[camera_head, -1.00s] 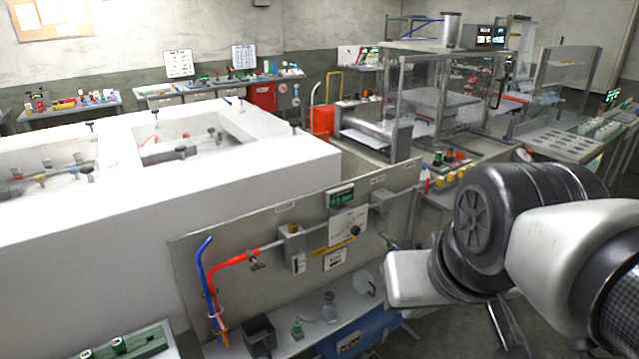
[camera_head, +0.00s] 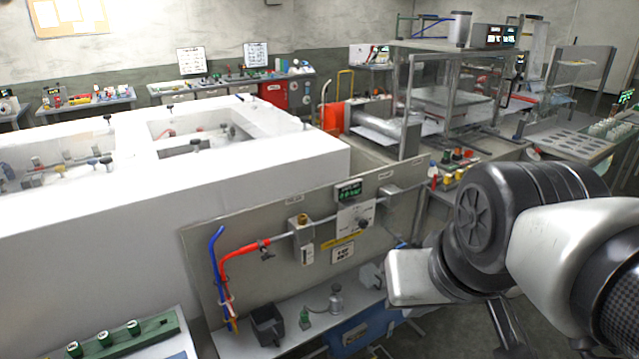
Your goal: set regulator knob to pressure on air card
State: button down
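The regulator knob (camera_head: 364,224) is a small dark round knob on the upright grey panel (camera_head: 260,222), beside a white dial plate (camera_head: 349,215). A digital readout (camera_head: 348,190) with green figures sits above it; the figures are too small to read. A white card (camera_head: 342,252) with dark print is fixed below a yellow label; I cannot tell whether it is the air card. My arm enters from the right, to the right of the panel. My gripper fingers are not visible, and the arm appears apart from the knob.
Red and blue hoses (camera_head: 219,262) hang at the panel's left. The shelf below holds a dark open box (camera_head: 268,325) and small bottles. A large white block (camera_head: 150,240) stands at left. Dark floor shows at lower right.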

aim_at(362, 224)
jog(key=i+l, duration=0.45)
jog(key=i+l+z, duration=0.15)
jog(key=i+l, duration=0.25)
jog(key=i, duration=0.2)
